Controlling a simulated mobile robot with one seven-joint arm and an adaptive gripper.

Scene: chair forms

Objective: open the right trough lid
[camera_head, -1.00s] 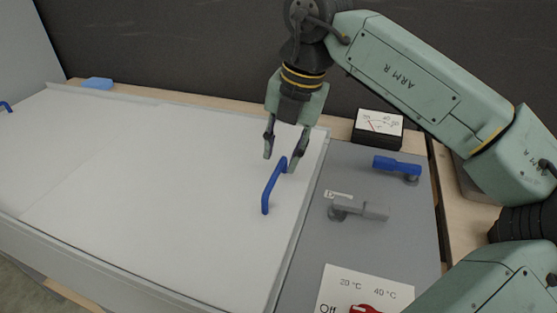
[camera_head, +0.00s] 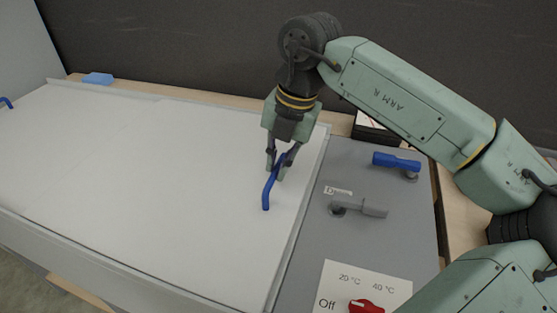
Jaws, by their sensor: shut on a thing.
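The right trough lid (camera_head: 190,190) is a flat white panel lying closed over the trough. Its blue bar handle (camera_head: 267,192) stands near the lid's right end. My gripper (camera_head: 276,174) points down over the lid, with its fingers on either side of the upper end of the handle, shut on it. The fingers partly hide that end of the handle.
A grey panel right of the lid carries a blue lever (camera_head: 396,162), a grey lever (camera_head: 360,208) and a red knob (camera_head: 366,306) on a temperature label. A blue block (camera_head: 97,79) lies at the back left. Another blue handle (camera_head: 6,103) shows at the left edge.

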